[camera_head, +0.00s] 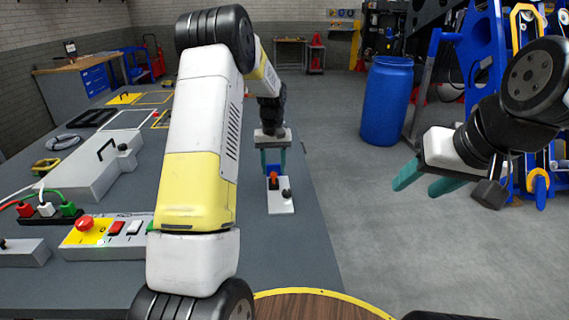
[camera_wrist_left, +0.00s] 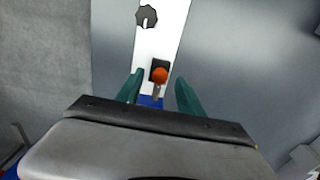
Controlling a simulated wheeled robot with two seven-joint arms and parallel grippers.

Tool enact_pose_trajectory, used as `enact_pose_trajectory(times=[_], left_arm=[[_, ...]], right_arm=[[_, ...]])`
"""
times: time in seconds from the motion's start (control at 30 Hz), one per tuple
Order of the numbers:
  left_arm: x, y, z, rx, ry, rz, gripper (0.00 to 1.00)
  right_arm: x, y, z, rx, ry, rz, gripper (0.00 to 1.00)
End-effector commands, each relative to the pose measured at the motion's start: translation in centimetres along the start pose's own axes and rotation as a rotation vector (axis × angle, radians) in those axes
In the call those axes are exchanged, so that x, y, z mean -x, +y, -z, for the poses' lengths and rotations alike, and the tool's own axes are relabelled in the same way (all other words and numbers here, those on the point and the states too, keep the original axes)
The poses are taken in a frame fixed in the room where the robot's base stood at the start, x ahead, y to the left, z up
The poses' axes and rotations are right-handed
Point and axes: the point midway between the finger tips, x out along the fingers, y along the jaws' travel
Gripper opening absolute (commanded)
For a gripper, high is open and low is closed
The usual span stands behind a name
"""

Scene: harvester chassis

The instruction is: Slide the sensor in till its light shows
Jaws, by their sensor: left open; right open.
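A small white plate (camera_head: 281,203) lies near the right edge of the grey table. It carries a dark knob (camera_head: 286,194) and a dark block with an orange-red dome (camera_head: 273,178). In the left wrist view the white plate (camera_wrist_left: 164,38), knob (camera_wrist_left: 147,16) and orange dome (camera_wrist_left: 160,74) show clearly. A blue part (camera_wrist_left: 150,101) sits behind the dome, partly hidden by my gripper; I cannot tell which piece is the sensor. My left gripper (camera_wrist_left: 160,78) is open, its teal fingers either side of the dome and blue part. My right gripper (camera_head: 417,187) is open and empty over the floor.
On the table left of my left arm are a red button box (camera_head: 88,237), colored connectors (camera_head: 47,209) and a white box with a handle (camera_head: 92,171). A blue barrel (camera_head: 387,100) stands on the floor beyond.

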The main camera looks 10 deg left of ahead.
Motion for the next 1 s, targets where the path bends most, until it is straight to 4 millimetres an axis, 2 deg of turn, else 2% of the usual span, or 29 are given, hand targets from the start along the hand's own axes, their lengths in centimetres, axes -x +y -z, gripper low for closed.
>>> enact_pose_trajectory(times=[0.13, 0.4, 0.47, 0.63, 1.0], left_arm=[[-1.12, 0.00, -0.02, 0.000, 0.000, 0.000, 0.44], [-1.29, 0.02, -0.01, 0.000, 0.000, -0.001, 0.44], [-1.28, 0.02, -0.01, -0.001, 0.000, -0.001, 0.35], [-1.27, 0.03, 0.00, -0.001, 0.000, -0.001, 0.01], [-1.25, 0.03, 0.00, -0.001, 0.001, -0.001, 0.00]], right_arm=[[0.00, 0.00, 0.00, 0.000, 0.000, 0.000, 0.52], [0.00, 0.00, 0.00, 0.000, 0.000, 0.000, 0.52], [0.00, 0.00, 0.00, 0.000, 0.000, 0.000, 0.52], [0.00, 0.00, 0.00, 0.000, 0.000, 0.000, 0.52], [0.00, 0.00, 0.00, 0.000, 0.000, 0.000, 0.52]])
